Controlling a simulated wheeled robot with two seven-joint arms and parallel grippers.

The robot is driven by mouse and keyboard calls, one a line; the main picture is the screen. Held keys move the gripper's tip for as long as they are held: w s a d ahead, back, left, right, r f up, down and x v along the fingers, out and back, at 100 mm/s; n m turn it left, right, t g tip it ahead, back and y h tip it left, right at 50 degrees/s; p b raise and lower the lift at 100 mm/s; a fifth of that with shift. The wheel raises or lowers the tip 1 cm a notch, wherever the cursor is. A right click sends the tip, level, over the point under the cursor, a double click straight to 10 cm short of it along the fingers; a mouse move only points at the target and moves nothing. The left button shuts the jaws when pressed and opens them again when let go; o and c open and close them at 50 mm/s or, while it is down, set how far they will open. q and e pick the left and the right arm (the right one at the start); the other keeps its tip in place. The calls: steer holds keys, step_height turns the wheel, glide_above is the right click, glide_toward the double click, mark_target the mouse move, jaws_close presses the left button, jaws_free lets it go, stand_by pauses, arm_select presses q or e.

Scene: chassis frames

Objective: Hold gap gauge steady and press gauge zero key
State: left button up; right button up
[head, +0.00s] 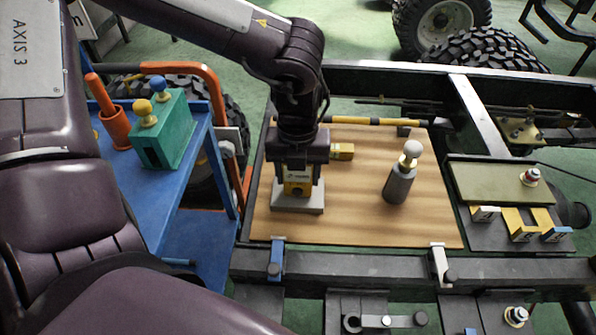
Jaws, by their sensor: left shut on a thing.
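My left gripper (297,182) points straight down over the wooden board (350,222) and is shut on a yellow block with a dark label, which I take to be the gap gauge (297,208). Its wide grey foot appears to rest on the board, upright. The gripper hides most of the gauge's upper part. A small yellow block (343,152) shows just right of the gripper; I cannot tell whether it belongs to the gauge. I cannot make out the zero key. My right gripper is not in view.
A dark grey tapered piece with a pale ball top (398,183) stands on the board, right of the gauge. A blue cart (170,205) with a green block (163,130) is at left. Dark chassis rails (360,265) border the board. Labelled blocks (520,225) sit at right.

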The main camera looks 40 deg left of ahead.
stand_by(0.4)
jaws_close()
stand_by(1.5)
